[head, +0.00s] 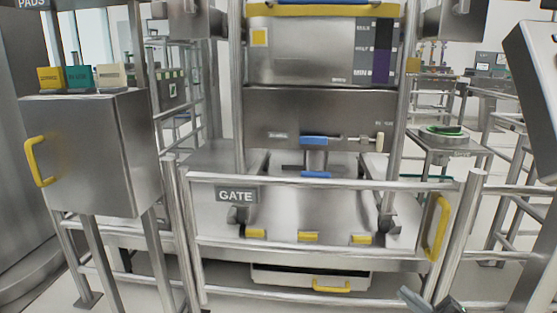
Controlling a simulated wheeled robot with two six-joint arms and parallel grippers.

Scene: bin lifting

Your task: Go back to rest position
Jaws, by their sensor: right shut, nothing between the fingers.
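My right gripper (430,302) shows only in part at the bottom edge of the head view, right of centre. It is shut and empty, low in front of the gate (330,240). My left gripper is not in view. The steel bin (310,60) with yellow and blue trim stands upright in the frame behind the gate. The gate is a rail frame with a "GATE" sign and a yellow handle (436,227) at its right, and it looks closed.
A steel cabinet (95,150) with a yellow handle stands at the left, with coloured boxes on top. A tray (310,278) with a yellow handle sits low behind the gate. A round device (444,131) stands on a table at the right.

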